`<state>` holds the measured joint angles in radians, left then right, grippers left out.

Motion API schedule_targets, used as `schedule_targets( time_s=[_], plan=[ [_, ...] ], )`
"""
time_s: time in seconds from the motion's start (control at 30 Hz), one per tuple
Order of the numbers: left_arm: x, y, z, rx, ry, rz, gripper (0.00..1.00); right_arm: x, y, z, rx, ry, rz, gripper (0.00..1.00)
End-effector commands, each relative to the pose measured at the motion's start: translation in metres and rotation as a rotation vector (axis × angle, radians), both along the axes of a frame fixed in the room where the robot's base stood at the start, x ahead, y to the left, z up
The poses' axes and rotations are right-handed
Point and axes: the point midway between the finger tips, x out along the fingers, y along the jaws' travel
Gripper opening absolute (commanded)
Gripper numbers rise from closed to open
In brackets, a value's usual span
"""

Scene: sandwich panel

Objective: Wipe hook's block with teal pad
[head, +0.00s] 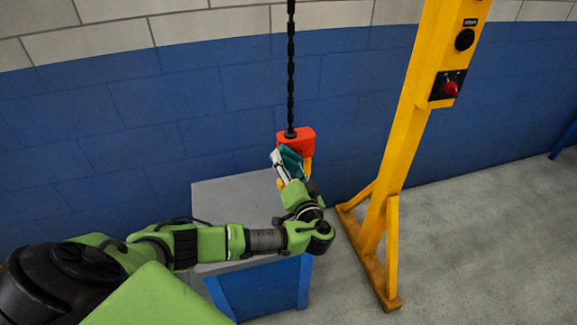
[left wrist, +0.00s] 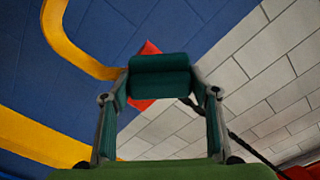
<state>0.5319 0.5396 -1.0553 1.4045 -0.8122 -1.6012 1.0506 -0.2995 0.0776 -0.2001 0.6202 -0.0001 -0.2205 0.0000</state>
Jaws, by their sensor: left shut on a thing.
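The hook's block (head: 298,137) is red and hangs on a black chain. Parts of the yellow hook (head: 308,165) show below it, partly covered by my gripper. My left gripper (head: 286,162) is shut on the teal pad (head: 292,158), just below and in front of the block. In the left wrist view the teal pad (left wrist: 160,78) lies across between the two fingers. The red block (left wrist: 149,48) shows partly behind it there, with the curved yellow hook (left wrist: 70,48) at the left. I cannot tell whether pad and block touch. My right gripper is not in view.
A grey-topped blue cabinet (head: 225,194) stands below my left arm. A yellow post (head: 402,130) with a red knob (head: 451,89) stands to the right. The chain (head: 291,65) runs up from the block. A blue and white wall is behind; floor at right is clear.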

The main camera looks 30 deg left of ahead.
Motion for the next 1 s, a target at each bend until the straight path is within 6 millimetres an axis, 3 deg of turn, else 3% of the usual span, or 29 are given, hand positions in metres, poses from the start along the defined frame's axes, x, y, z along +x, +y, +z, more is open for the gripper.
schedule_targets(
  time_s=[0.6, 1.0],
  plan=[
    [0.008, 0.01, 0.0, 0.001, 0.0, 0.001, 0.38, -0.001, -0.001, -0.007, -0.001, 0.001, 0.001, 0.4],
    [0.023, -0.006, -0.004, -0.002, -0.002, -0.001, 0.38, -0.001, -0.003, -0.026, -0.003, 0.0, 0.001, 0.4]
  ],
)
